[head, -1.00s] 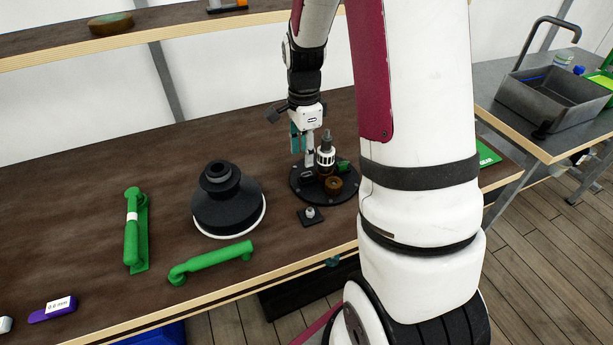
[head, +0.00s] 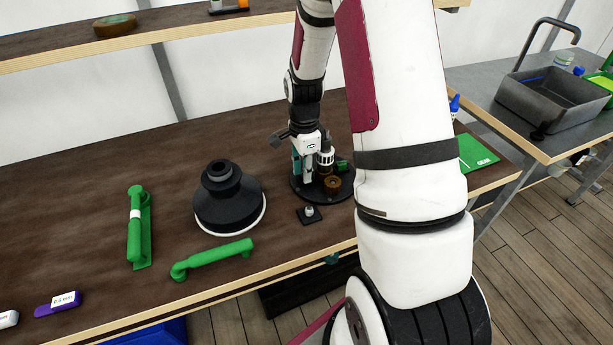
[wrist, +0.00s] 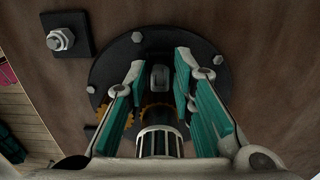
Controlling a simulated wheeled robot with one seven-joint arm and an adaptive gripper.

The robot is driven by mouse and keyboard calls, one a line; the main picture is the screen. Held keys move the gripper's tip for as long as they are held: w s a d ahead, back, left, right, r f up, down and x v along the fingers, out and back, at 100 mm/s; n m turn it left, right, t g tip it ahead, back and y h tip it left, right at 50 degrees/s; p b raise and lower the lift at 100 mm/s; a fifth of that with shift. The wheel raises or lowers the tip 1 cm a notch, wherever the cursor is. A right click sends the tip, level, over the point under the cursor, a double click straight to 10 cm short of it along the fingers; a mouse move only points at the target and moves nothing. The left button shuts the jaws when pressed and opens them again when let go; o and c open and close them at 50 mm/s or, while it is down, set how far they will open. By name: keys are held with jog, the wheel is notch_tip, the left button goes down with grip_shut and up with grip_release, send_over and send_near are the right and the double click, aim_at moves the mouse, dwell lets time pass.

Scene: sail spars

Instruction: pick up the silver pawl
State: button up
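The silver pawl (wrist: 159,76) appears in the wrist view as a small grey piece with a slot, on the black round base (wrist: 112,70). My gripper (wrist: 158,66) is open, its teal-padded fingers on either side of the pawl with visible gaps. I cannot tell how far above the pawl the fingertips are. In the head view my gripper (head: 306,178) points down over the left part of the round base (head: 325,198) and hides the pawl. A ribbed black-and-white cylinder (wrist: 160,143) and a brass gear (wrist: 155,111) stand close to the fingers.
A bolt on a square black plate (head: 309,214) lies just in front of the base. A black cone-shaped drum (head: 228,200) and green handles (head: 139,230) (head: 213,259) lie to the left. A grey sink (head: 553,105) is at the right.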

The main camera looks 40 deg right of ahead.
grip_shut()
jog(key=shift+r, duration=0.15)
jog(key=shift+r, duration=0.5)
notch_tip(320, 180, up, 2)
jog(key=shift+r+b, duration=0.1)
jog(key=shift+b, duration=0.25)
jog(key=s+a+r, duration=0.1)
jog(key=s+a, duration=0.1)
jog(key=s, duration=0.6)
jog(key=s+a+r, duration=0.1)
jog(key=s+a, duration=0.1)
jog(key=s, duration=0.5)
jog(key=r+p, duration=0.3)
jog(key=r, duration=0.1)
jog(key=shift+s+a+r+p, duration=0.1)
jog(key=shift+s+a+p, duration=0.05)
jog(key=shift+s+p, duration=0.15)
jog(key=shift+w, duration=0.15)
